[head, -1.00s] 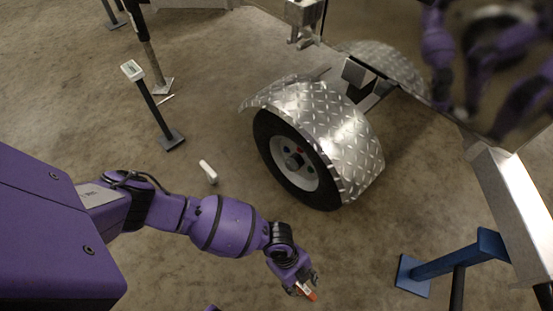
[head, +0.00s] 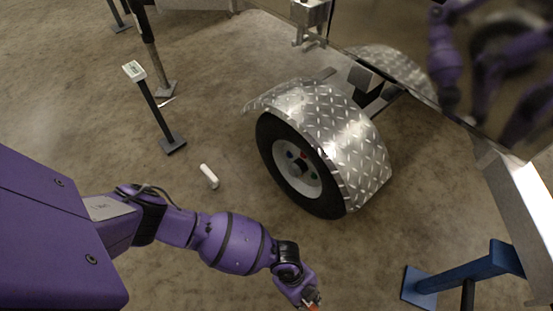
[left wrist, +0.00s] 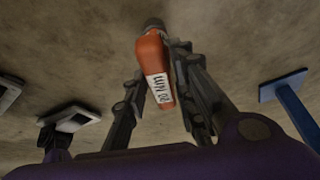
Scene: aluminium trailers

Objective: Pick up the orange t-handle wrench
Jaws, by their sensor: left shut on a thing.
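The orange t-handle wrench (left wrist: 152,50) shows in the left wrist view with a white "20 MM" label and a dark end. It lies between the fingers of my left gripper (left wrist: 160,62), which is shut on it. In the head view, my left gripper (head: 311,298) is at the bottom edge, and only a small orange bit of the wrench (head: 313,307) shows there. The rest is hidden or out of the picture. My right gripper is not in view.
A trailer wheel (head: 298,168) under a diamond-plate fender (head: 335,130) stands beyond my left arm. A blue stand (head: 455,267) is at lower right. A small white object (head: 209,176) lies on the floor, near a black post with a white top (head: 134,70).

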